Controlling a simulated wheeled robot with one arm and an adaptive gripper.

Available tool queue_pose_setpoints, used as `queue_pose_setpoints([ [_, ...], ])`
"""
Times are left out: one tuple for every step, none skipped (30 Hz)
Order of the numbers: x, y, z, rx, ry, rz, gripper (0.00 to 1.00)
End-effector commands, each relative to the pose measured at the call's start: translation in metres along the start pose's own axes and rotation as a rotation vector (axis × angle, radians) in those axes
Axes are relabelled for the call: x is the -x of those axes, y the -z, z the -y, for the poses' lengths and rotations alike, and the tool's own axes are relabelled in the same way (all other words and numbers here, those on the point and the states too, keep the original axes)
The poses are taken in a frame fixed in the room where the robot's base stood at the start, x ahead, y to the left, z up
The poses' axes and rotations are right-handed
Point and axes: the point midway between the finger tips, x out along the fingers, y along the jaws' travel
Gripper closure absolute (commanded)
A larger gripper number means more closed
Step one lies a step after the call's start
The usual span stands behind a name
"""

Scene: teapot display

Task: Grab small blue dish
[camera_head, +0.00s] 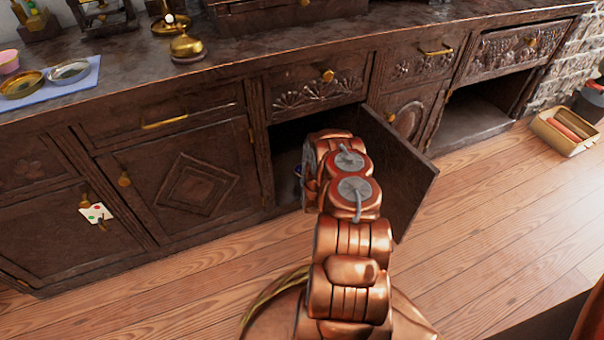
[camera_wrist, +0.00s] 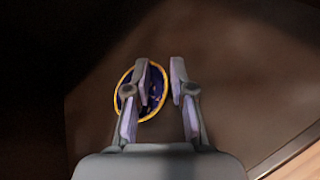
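The small blue dish (camera_wrist: 156,88) has a gold rim and shows in the wrist view, left of centre, on a dark surface. A sliver of it shows in the head view (camera_head: 298,170) inside the open cabinet, left of my arm. My gripper (camera_wrist: 160,72) is open, with a gap between its fingers. In the wrist view the left finger overlaps the dish's inside and the right finger is just beyond its right rim. The right part of the rim shows between the fingers. I cannot tell whether either finger touches the dish. My gripper is hidden in the head view.
The open cabinet door (camera_head: 405,175) stands close to the right of my arm. The cabinet's left frame (camera_head: 262,160) is on the other side. The countertop (camera_head: 130,60) is above. A box (camera_head: 565,132) lies on the floor at right; the wooden floor nearby is clear.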

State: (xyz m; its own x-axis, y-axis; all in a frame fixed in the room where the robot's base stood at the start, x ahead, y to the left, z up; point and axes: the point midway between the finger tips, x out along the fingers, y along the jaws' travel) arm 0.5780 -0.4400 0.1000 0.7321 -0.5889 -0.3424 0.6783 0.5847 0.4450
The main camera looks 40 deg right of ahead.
Motion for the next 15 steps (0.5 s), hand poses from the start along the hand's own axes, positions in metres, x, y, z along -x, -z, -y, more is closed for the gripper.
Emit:
queue_pose_setpoints([
  [0.0003, -0.0002, 0.0000, 0.000, 0.000, 0.000, 0.77],
  [0.0003, -0.0003, 0.0000, 0.000, 0.000, 0.000, 0.77],
  [0.0004, -0.0002, 0.0000, 0.000, 0.000, 0.000, 0.78],
  [0.0004, -0.0002, 0.0000, 0.000, 0.000, 0.000, 0.81],
  [0.0004, -0.0002, 0.0000, 0.000, 0.000, 0.000, 0.84],
  [0.0005, -0.0002, 0.0000, 0.000, 0.000, 0.000, 0.89],
  [0.0005, -0.0003, 0.0000, 0.000, 0.000, 0.000, 0.92],
  [0.0005, -0.0002, 0.0000, 0.000, 0.000, 0.000, 0.95],
  [0.0005, -0.0002, 0.0000, 0.000, 0.000, 0.000, 0.99],
  [0.0005, -0.0002, 0.0000, 0.000, 0.000, 0.000, 1.00],
  [0.0005, -0.0001, -0.0001, 0.000, 0.000, 0.000, 1.00],
  [0.0006, -0.0001, 0.0000, 0.000, 0.000, 0.000, 1.00],
  [0.0005, -0.0001, 0.0000, 0.000, 0.000, 0.000, 1.00],
  [0.0005, -0.0001, 0.0000, 0.000, 0.000, 0.000, 1.00],
  [0.0006, -0.0001, 0.0000, 0.000, 0.000, -0.001, 1.00],
])
